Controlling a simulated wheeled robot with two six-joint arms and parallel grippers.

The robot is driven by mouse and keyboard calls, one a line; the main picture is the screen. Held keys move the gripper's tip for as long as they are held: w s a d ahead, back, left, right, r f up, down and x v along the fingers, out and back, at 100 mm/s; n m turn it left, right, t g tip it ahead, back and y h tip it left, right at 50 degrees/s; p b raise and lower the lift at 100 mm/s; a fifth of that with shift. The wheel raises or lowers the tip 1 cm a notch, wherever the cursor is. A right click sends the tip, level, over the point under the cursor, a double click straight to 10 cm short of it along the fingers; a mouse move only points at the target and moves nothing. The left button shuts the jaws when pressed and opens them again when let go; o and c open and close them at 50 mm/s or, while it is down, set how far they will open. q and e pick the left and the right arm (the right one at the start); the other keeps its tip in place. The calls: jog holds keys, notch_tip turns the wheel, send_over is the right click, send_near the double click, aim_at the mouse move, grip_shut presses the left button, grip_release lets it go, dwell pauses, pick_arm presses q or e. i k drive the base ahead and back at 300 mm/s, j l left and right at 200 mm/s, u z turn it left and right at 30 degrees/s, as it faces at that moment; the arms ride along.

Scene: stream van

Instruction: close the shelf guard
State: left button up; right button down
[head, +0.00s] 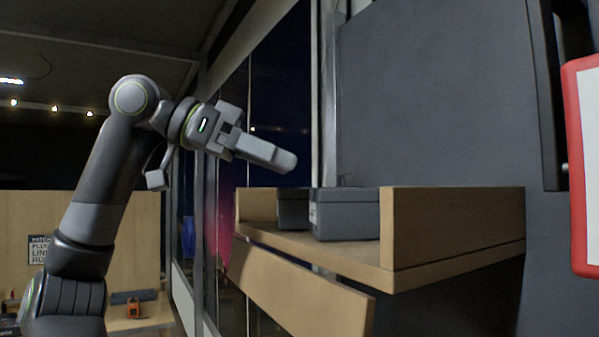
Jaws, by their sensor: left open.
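The shelf guard (300,288) is a long wooden board along the front of a wooden wall shelf (455,228). It hangs tilted below the shelf's front edge, so the shelf front is open. Grey boxes (345,215) stand on the shelf behind it. My left gripper (285,160) is in the air above the shelf's left end, pointing right. It is open and empty, apart from the guard; one finger hides most of the other. My right gripper is not in view.
A dark grey wall panel (430,100) is behind the shelf. A red-framed board (580,170) hangs at the far right. A wooden bench with an orange item (133,308) and a sign (40,249) is at the lower left. The space in front of the guard looks clear.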

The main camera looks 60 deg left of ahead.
aim_at(306, 302)
jog(key=k+j, duration=0.2)
jog(key=j, duration=0.2)
jog(key=k+j, duration=0.2)
jog(key=j, duration=0.2)
jog(key=k+j, duration=0.25)
jog(key=j, duration=0.1)
